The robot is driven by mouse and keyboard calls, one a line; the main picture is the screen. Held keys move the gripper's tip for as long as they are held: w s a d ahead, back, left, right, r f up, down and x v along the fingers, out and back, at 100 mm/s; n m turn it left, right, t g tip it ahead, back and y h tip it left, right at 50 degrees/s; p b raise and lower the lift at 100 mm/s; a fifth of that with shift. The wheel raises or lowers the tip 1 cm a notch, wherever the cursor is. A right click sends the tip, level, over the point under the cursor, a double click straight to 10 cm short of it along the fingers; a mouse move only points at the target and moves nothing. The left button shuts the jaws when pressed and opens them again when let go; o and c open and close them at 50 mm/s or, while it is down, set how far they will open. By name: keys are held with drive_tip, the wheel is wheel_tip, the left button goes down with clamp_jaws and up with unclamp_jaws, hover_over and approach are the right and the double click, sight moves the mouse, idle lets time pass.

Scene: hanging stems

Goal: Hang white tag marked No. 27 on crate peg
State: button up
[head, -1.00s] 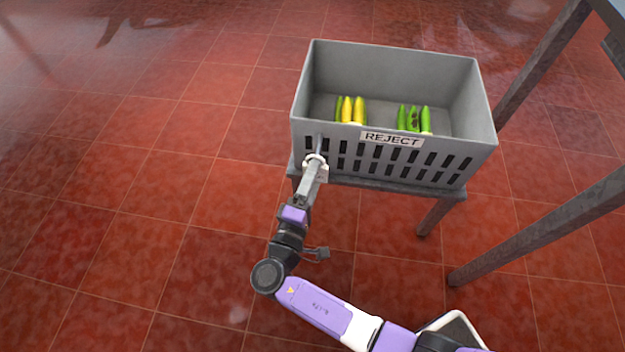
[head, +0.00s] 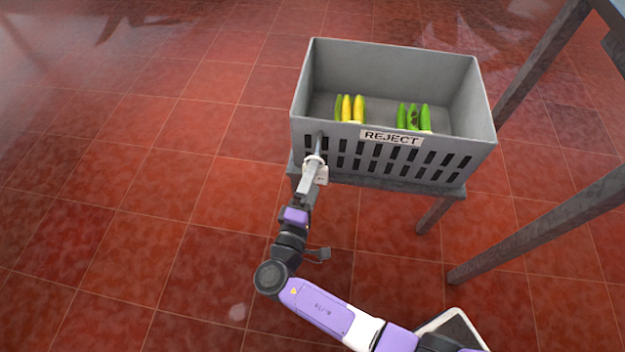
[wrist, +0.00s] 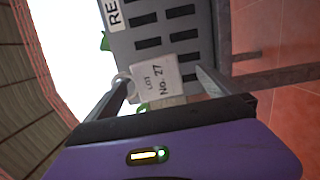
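The white tag (wrist: 161,80) reads "LOT No. 27" in the wrist view, with its white ring (wrist: 123,79) at its left edge. In the head view the tag (head: 321,175) hangs in front of the crate's left front, its ring (head: 315,159) at the lower end of the grey peg (head: 319,142). I cannot tell for sure whether the ring is around the peg. My gripper (wrist: 165,85) has its fingers apart, one either side of the tag; the ring overlaps the left fingertip. In the head view my gripper (head: 310,176) is right at the tag.
The grey slotted crate (head: 460,155) carries a REJECT label (head: 391,138) and holds yellow (head: 352,109) and green (head: 414,117) produce. It stands on a grey stand (head: 434,214). Metal legs (head: 545,235) of another frame are at right. The red tiled floor at left is clear.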

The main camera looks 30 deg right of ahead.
drive_tip(key=p+v, duration=0.1)
drive_tip(key=v, duration=0.6)
drive_tip(key=shift+s+a, duration=0.25)
drive_tip(key=shift+s+f, duration=0.1)
